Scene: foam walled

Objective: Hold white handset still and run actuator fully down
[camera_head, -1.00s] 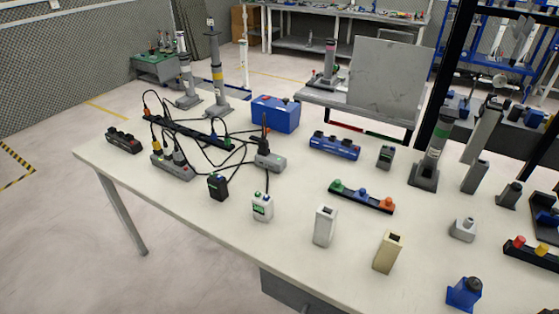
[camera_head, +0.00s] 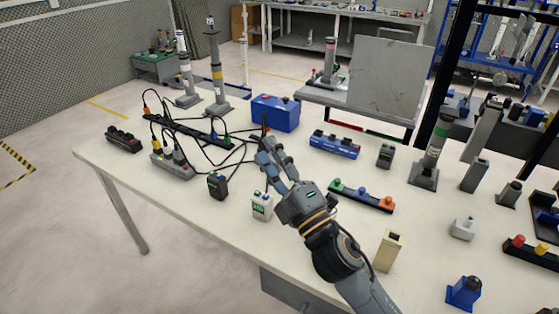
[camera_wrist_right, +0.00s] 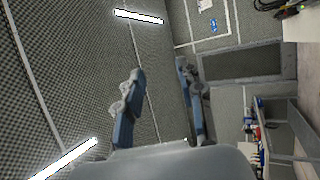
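The white handset (camera_head: 262,206), with a green display, stands upright near the front middle of the table. My right gripper (camera_head: 266,149) is over the table just above and right of the handset in the head view, not holding it. In the right wrist view its two blue-grey fingers (camera_wrist_right: 160,95) are apart with nothing between them. Grey column actuators stand at the back left (camera_head: 216,85) and at the right (camera_head: 428,160); which one is linked to the handset I cannot tell. My left gripper is not in view.
A black handset (camera_head: 218,186) stands left of the white one. Cables run among a black strip (camera_head: 186,129) and a grey block (camera_head: 172,166). A blue box (camera_head: 276,113), a button strip (camera_head: 362,196) and a beige holder (camera_head: 388,250) are nearby. The table's front left is clear.

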